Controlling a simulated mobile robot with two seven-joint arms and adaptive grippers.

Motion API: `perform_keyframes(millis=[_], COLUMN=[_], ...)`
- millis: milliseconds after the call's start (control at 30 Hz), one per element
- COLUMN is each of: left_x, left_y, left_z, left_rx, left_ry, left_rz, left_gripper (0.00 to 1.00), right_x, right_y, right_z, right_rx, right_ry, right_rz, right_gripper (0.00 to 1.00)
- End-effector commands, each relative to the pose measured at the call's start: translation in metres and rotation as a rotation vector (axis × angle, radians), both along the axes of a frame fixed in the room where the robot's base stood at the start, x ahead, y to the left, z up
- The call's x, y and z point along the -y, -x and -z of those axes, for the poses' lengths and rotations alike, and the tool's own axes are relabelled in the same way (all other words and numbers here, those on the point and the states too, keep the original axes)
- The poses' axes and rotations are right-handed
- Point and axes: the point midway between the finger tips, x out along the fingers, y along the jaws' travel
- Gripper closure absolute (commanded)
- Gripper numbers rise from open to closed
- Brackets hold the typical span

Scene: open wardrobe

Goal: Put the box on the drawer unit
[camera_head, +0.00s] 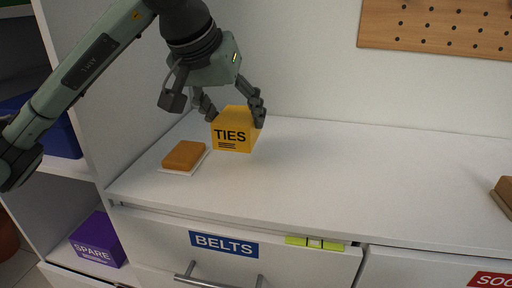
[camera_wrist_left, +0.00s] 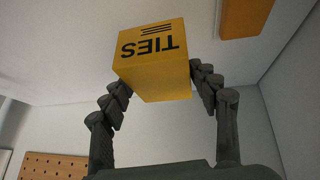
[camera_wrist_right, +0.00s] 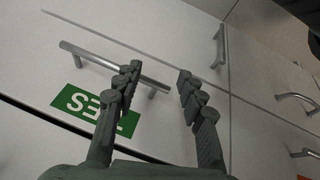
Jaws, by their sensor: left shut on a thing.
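A yellow box marked TIES (camera_head: 233,132) is at the left part of the white top of the drawer unit (camera_head: 330,165). My left gripper (camera_head: 234,110) comes down from above and is shut on the box, one finger on each side. In the left wrist view the box (camera_wrist_left: 152,58) sits between the fingertips (camera_wrist_left: 158,85). I cannot tell whether its underside touches the top. My right gripper (camera_wrist_right: 157,75) shows only in the right wrist view. Its fingers are apart with nothing between them, in front of drawer fronts.
An orange-brown sponge-like block (camera_head: 184,155) lies on a white card left of the box. A brown object (camera_head: 505,190) is at the right edge. A purple SPARE box (camera_head: 98,240) sits on a lower left shelf. The middle of the top is clear.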

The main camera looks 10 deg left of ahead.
Motion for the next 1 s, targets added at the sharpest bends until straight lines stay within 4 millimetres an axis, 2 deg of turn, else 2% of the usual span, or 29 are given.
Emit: perform_keyframes(millis=[33, 100, 233, 567, 1000], left_x=[0.012, 0.022, 0.032, 0.033, 0.033], left_y=[0.003, 0.004, 0.006, 0.006, 0.006], left_z=[0.006, 0.012, 0.018, 0.058, 0.060], left_rx=[-0.001, -0.001, 0.001, -0.001, 0.002], left_ry=[0.001, 0.001, 0.002, 0.002, 0.001], left_rz=[0.006, 0.003, 0.000, -0.001, -0.002], left_gripper=[0.71, 0.71, 0.71, 0.71, 0.71], right_x=[0.002, 0.004, 0.006, 0.005, 0.003], right_y=[0.003, 0.005, 0.009, 0.007, 0.004], right_z=[0.000, 0.001, 0.002, 0.002, 0.002], right_rx=[-0.011, -0.023, -0.040, -0.030, -0.017], right_ry=[0.004, 0.007, 0.011, 0.010, 0.005], right_rz=[0.004, 0.008, 0.014, 0.011, 0.006], right_gripper=[0.60, 0.60, 0.60, 0.60, 0.60])
